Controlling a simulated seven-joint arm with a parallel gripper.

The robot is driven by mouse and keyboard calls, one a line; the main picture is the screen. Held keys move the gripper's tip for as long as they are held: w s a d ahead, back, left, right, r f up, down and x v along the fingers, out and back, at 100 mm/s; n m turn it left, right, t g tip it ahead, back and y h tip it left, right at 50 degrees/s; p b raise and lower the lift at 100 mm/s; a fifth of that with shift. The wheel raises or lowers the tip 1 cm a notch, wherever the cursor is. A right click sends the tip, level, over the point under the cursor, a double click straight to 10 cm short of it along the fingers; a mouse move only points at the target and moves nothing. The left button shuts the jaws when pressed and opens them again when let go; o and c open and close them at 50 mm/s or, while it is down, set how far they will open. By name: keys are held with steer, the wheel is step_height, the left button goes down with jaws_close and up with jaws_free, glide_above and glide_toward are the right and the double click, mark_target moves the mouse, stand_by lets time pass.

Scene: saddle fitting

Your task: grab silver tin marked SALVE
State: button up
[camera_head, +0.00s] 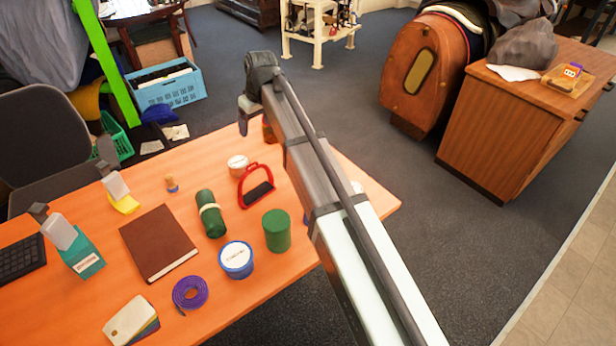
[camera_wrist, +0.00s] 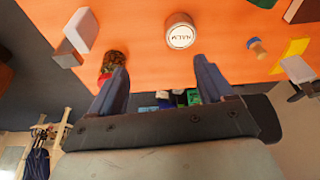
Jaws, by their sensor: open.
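A small round tin (camera_head: 238,163) with a pale lid and a dull side stands upright on the orange table, beside the red stirrup. It also shows in the wrist view (camera_wrist: 180,33), just beyond the fingertips; dark lettering is on its lid, too small to read surely. My gripper (camera_head: 243,122) is above the table's far edge, beyond the tin in the head view. In the wrist view my gripper (camera_wrist: 161,65) is open, with nothing between the fingers and the tin apart from them. A blue tin (camera_head: 237,262) with a white labelled lid stands nearer.
A brown-and-red object (camera_wrist: 113,64) is near the left finger. A cork-like piece (camera_head: 172,184) and brown book (camera_head: 158,243) lie left. My arm hides part of the right side.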

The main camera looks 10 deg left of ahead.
steer(key=s+d+f+n+g+h, duration=0.1)
steer(key=d+f+h, duration=0.15)
steer(key=d, duration=0.55)
steer(key=s+d+f+n+h, duration=0.1)
steer(key=d+f, duration=0.2)
steer(key=d, duration=0.4)
steer(key=shift+y, duration=0.25)
steer(key=shift+w+d+f, duration=0.1)
steer(key=shift+w+f, duration=0.15)
steer(key=shift+f, duration=1.95)
steer(key=shift+w+d+f, duration=0.1)
steer(key=shift+w+f, duration=0.15)
steer(key=shift+f, duration=1.95)
steer(key=shift+w+d+f, duration=0.1)
steer(key=shift+w+f, duration=0.15)
steer(key=shift+f, duration=1.95)
steer(key=shift+a, duration=0.1)
steer(key=c, duration=0.8)
